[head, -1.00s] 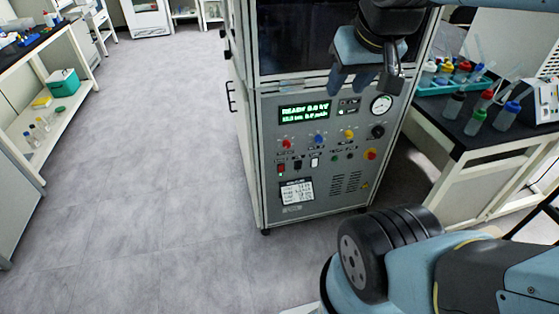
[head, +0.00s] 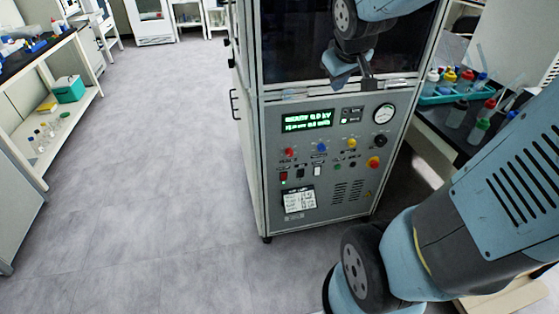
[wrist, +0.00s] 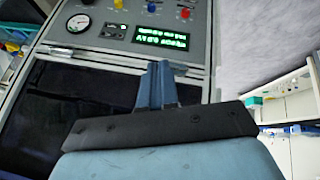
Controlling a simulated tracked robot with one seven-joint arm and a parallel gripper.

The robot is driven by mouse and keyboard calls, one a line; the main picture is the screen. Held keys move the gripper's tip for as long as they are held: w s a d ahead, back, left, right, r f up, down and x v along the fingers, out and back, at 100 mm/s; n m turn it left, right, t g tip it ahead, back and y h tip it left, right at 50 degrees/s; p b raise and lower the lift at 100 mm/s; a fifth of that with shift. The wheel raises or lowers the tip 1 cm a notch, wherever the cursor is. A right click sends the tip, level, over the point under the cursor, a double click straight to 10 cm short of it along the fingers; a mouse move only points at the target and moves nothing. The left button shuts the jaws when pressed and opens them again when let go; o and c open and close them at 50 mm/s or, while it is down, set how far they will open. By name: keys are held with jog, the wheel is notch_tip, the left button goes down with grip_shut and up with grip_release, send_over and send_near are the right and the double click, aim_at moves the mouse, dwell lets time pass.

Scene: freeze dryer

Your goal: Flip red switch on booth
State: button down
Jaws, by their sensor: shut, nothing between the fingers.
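The booth is a grey cabinet with a control panel (head: 338,205) below a dark window. A small red switch (head: 284,176) sits at the panel's lower left, next to a black switch (head: 300,173) and a white one (head: 317,171). It is outside the wrist view. My gripper (head: 340,84) is above the panel, in front of the window's lower edge, up and to the right of the red switch. In the wrist view my gripper's fingers (wrist: 158,66) are together and empty, apart from the panel's controls in the picture.
A green display (head: 307,120), a gauge (head: 384,113), a red knob (head: 289,152), a blue knob (head: 323,146) and a red-yellow button (head: 374,162) share the panel. A bench with a teal bottle rack (head: 440,98) stands at right. Floor (head: 160,180) left of the booth is clear.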

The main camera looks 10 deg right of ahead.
jog(key=w+d+f+n+y, duration=0.15)
jog(key=w+f+n, duration=0.25)
jog(key=w+f, duration=0.5)
jog(key=w+d+f+n, duration=0.2)
jog(key=w+f+n, duration=0.1)
jog(key=w+f, duration=0.65)
jog(key=s+a+f+n+y, duration=0.2)
jog(key=f+n, duration=0.1)
jog(key=f, duration=1.1)
jog(key=s+a+f+n+y, duration=0.1)
jog(key=a+f+n+y, duration=0.1)
jog(key=f, duration=1.2)
jog(key=shift+s+a+f+n+y, duration=0.25)
jog(key=shift+s+n+y, duration=0.15)
jog(key=shift+n+y, duration=0.25)
send_near(284, 177)
jog(key=s+x, duration=0.1)
jog(key=x, duration=0.5)
jog(key=shift+a+f, duration=0.25)
jog(key=shift+a, duration=0.05)
